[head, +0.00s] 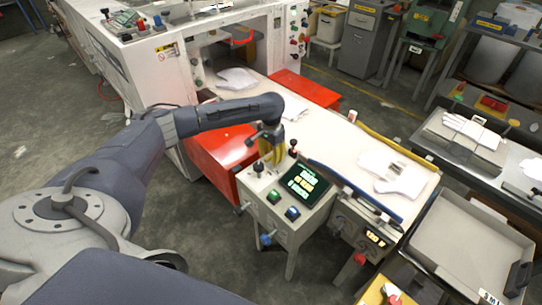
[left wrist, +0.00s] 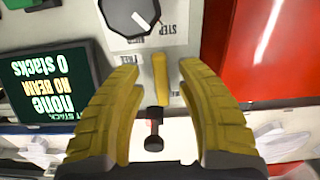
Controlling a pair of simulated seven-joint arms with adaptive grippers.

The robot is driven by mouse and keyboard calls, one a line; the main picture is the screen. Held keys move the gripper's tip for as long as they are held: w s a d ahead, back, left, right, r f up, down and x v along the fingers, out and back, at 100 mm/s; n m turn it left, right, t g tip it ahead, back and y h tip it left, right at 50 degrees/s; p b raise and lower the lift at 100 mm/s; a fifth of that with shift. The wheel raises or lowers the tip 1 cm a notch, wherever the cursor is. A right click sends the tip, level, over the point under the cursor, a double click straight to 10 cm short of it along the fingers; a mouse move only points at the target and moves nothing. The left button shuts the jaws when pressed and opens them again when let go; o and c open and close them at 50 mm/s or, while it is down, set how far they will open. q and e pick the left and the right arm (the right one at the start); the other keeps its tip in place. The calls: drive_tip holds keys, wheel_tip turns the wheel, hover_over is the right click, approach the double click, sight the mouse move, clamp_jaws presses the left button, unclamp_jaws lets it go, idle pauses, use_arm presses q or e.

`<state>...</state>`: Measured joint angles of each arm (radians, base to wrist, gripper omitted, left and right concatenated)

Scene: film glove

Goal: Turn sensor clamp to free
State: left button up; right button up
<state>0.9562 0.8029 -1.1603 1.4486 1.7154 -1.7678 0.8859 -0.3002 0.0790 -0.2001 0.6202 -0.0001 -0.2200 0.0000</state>
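My left gripper (head: 268,152) is over the back edge of the control box (head: 285,225). In the left wrist view, its two yellow fingers (left wrist: 160,72) are spread apart, with a narrow upright yellow bar (left wrist: 160,80) in the gap between them. The fingers appear not to touch the bar. A black knob on a short stem (left wrist: 153,130) lies below the bar, also between the fingers. No label here clearly names the sensor clamp, so I cannot tell for certain which part it is. My right gripper is not in view.
A dark rotary knob (left wrist: 130,14) beside "STEP" lettering is close to the fingers. The box's screen (head: 303,184) reads "NO BEAM". A black-topped lever (head: 293,147) and the white conveyor (head: 330,140) with gloves (head: 393,172) are nearby. A red panel (head: 222,150) stands left.

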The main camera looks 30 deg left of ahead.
sight(271, 156)
use_arm(q)
drive_tip(key=shift+r, duration=0.1)
wheel_tip(271, 156, up, 12)
idle(0.7)
idle(0.4)
